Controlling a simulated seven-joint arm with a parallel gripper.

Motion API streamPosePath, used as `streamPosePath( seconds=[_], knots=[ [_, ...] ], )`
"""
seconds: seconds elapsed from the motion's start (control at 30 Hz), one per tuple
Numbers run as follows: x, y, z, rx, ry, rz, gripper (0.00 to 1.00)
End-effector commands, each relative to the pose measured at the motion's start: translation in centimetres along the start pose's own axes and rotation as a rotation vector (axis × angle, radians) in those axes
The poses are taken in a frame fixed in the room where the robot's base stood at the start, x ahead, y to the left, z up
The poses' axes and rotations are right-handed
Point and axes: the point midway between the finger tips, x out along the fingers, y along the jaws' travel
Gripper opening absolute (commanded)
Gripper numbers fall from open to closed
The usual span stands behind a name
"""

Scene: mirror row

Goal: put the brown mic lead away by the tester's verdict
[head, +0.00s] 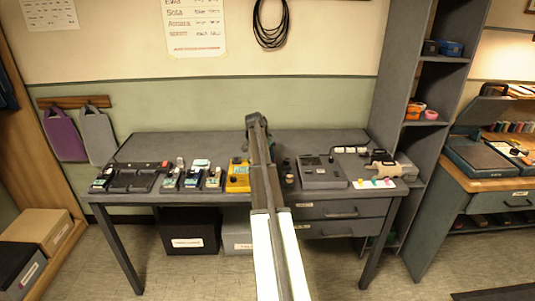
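My arm reaches up from the bottom middle across the table, and my gripper (255,122) is at its far end over the table's back edge. Its fingers are too small and dark to show whether they are open. I cannot clearly make out the brown mic lead. A small tan lumpy thing (380,170) lies at the table's right end, too small to identify. A yellow box with a teal screen (238,178) stands just left of my arm. A grey box with a dark panel (320,173) stands right of it. I cannot tell which is the tester; no verdict is readable.
Several pedals and a dark pedalboard (135,177) fill the table's left. A white card with coloured marks (374,183) lies at the right. Underneath are a labelled black box (186,228), a grey box (237,234) and drawers (340,210). A shelf (425,125) stands right.

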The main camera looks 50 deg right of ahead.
Motion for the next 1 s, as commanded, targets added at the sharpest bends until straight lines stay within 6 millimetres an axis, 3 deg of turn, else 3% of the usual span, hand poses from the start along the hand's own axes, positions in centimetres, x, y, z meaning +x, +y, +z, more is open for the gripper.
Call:
streamPosePath(
  seconds=[0.27, 0.3, 0.53, 0.83, 1.0],
  knots=[
    [0.4, 0.0, 0.2, 0.0, 0.0, 0.0, 0.0],
    [0.4, 0.0, 0.2, 0.0, 0.0, 0.0, 0.38],
    [0.4, 0.0, 0.2, 0.0, 0.0, 0.0, 0.6],
    [0.2, 0.0, 0.1, 0.0, 0.0, 0.0, 0.6],
    [-1.4, 0.0, -0.3, -0.001, 0.0, -0.001, 0.6]
  ],
)
